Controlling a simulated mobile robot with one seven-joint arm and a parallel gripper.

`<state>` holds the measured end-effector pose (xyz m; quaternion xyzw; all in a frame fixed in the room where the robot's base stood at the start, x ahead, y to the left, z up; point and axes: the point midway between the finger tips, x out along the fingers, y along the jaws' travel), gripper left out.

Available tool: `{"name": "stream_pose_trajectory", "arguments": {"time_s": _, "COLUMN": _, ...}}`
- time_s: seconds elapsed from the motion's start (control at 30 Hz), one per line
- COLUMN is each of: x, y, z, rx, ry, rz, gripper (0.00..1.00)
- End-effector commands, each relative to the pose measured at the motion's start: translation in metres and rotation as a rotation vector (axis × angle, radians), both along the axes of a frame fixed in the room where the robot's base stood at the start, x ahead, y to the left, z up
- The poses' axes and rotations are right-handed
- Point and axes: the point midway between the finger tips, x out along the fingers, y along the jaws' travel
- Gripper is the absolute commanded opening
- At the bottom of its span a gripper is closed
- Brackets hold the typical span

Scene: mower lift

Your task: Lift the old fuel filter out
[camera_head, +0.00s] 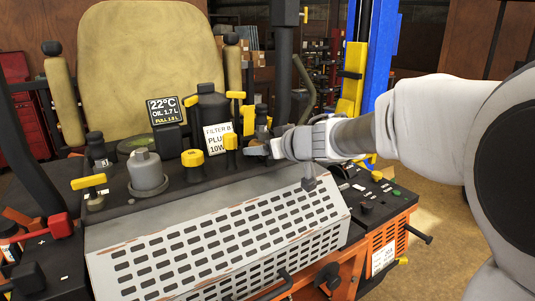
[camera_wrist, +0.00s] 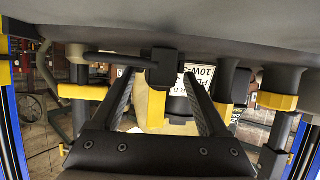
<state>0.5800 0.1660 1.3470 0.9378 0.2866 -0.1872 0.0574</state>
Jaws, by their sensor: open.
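My gripper (camera_head: 275,148) reaches in from the right over the engine deck, its fingertips close to a cluster of dark parts with yellow pieces. In the wrist view my open gripper (camera_wrist: 157,84) has one finger on each side of a yellow piece (camera_wrist: 156,108), and a black block (camera_wrist: 162,68) shows near the fingertips. I cannot tell whether the fingers touch either part. I cannot tell for sure which part is the old fuel filter. A white label (camera_head: 217,141) reading "FILTER B" stands left of my gripper, partly cut off from view by a yellow-topped part (camera_head: 230,141).
A grey cylinder (camera_head: 147,173), a yellow cap (camera_head: 193,158) and a yellow T-handle (camera_head: 88,182) stand on the deck to the left. A perforated cover (camera_head: 220,255) lies in front. The seat (camera_head: 150,60) is behind. A blue post (camera_head: 381,55) rises behind my arm.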

Motion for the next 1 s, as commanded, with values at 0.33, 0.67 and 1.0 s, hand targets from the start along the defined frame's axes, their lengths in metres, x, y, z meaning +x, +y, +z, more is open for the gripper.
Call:
{"name": "stream_pose_trajectory", "arguments": {"time_s": 0.33, "x": 0.0062, "y": 0.0047, "z": -0.0024, "rx": 0.001, "ry": 0.000, "rz": 0.000, "gripper": 0.76}}
{"name": "stream_pose_trajectory", "arguments": {"time_s": 0.67, "x": 0.0061, "y": 0.0043, "z": -0.0023, "rx": 0.001, "ry": -0.001, "rz": 0.000, "gripper": 0.16}}
{"name": "stream_pose_trajectory", "arguments": {"time_s": 1.0, "x": 0.0060, "y": 0.0043, "z": -0.0020, "rx": 0.001, "ry": -0.001, "rz": 0.000, "gripper": 0.00}}
